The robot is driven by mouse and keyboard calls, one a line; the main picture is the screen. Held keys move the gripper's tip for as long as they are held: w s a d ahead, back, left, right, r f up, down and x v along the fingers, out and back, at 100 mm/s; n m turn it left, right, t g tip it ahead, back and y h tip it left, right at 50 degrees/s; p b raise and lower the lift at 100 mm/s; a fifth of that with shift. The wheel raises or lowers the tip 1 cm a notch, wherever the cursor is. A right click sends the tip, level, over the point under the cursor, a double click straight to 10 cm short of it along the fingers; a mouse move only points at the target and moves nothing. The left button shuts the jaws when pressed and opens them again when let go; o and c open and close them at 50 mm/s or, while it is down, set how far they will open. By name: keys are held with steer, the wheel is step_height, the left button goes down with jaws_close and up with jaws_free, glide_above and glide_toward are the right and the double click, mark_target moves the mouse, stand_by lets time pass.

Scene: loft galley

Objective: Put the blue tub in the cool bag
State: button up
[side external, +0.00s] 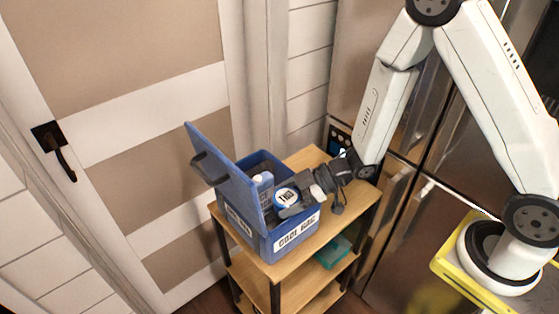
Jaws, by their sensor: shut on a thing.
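The blue cool bag (293,239) stands on the top shelf of a wooden cart, its front marked "COOL BAG". Its lid (226,172) is raised open and leans to the left. My gripper (289,201) reaches in from the right and is at the bag's opening, over its right side. It is shut on the blue tub (285,195), which shows a round white label and a blue edge. The tub is at the height of the bag's rim; I cannot tell whether it touches the inside. The fingertips are partly hidden.
A white-topped item (263,178) stands inside the bag beside the tub. The wooden cart (345,213) has bare top on the right, and a teal box (333,252) lies on its lower shelf. A steel fridge (395,225) stands behind and right; a panelled door (130,100) is left.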

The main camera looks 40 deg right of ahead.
steer(key=shift+f, duration=0.6)
steer(key=o, duration=1.1)
steer(key=shift+s+f, duration=0.1)
steer(key=shift+s, duration=0.05)
steer(key=shift+r, duration=0.7)
steer(key=v, duration=1.2)
